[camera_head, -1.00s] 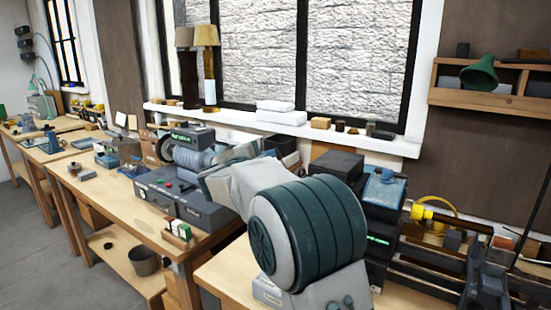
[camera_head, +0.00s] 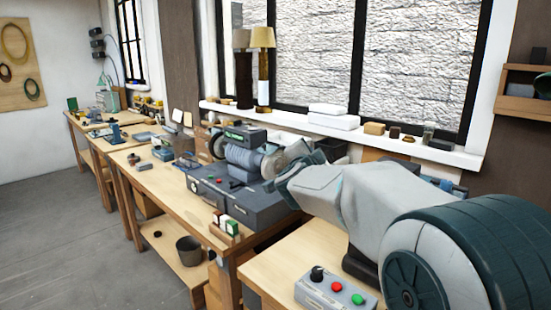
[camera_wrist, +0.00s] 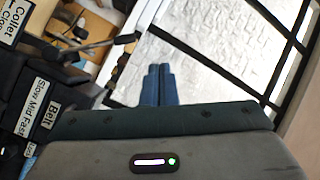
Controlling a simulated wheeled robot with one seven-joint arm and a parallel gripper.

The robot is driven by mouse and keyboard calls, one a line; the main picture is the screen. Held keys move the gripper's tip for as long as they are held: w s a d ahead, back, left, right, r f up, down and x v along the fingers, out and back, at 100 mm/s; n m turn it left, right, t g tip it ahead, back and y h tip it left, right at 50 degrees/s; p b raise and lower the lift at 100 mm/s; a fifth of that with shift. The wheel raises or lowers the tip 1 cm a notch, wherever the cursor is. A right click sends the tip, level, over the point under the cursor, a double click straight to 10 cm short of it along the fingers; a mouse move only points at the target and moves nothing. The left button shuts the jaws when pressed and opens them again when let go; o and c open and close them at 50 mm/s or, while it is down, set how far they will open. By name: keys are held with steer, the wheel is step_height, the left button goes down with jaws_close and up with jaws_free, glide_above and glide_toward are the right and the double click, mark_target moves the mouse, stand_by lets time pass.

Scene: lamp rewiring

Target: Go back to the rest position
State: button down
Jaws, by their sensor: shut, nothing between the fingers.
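My gripper (camera_wrist: 158,84) shows in the wrist view as two blue fingers side by side, shut with nothing between them. They point toward the window (camera_wrist: 195,60) and touch nothing that I can see. In the head view my arm reaches from the lower right toward the middle, above the near bench (camera_head: 290,262). The fingers are not clearly visible there, hidden behind or merged with the arm's far end.
A grey machine (camera_head: 245,203) stands on the bench beyond my arm. A button box (camera_head: 335,290) sits on the near bench. Two lamps, one with a tan shade (camera_head: 263,38), stand on the windowsill (camera_head: 440,152). The floor (camera_head: 60,235) at left is clear.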

steer(key=s+d+f+n+g+y, duration=0.1)
steer(key=s+f+n+g, duration=0.3)
steer(key=s+f, duration=0.3)
steer(key=s+d+f+n+g+y, duration=0.1)
steer(key=s+f+n+g, duration=0.4)
steer(key=s, duration=1.3)
steer(key=s+d+f+n+g+y, duration=0.2)
steer(key=s+d+f+n+g, duration=0.1)
steer(key=s+f, duration=0.6)
steer(key=s+n+g, duration=0.1)
steer(key=s, duration=0.2)
steer(key=shift+s+f+n+g, duration=0.2)
steer(key=shift+s+n+g, duration=0.1)
steer(key=shift+s+n, duration=0.1)
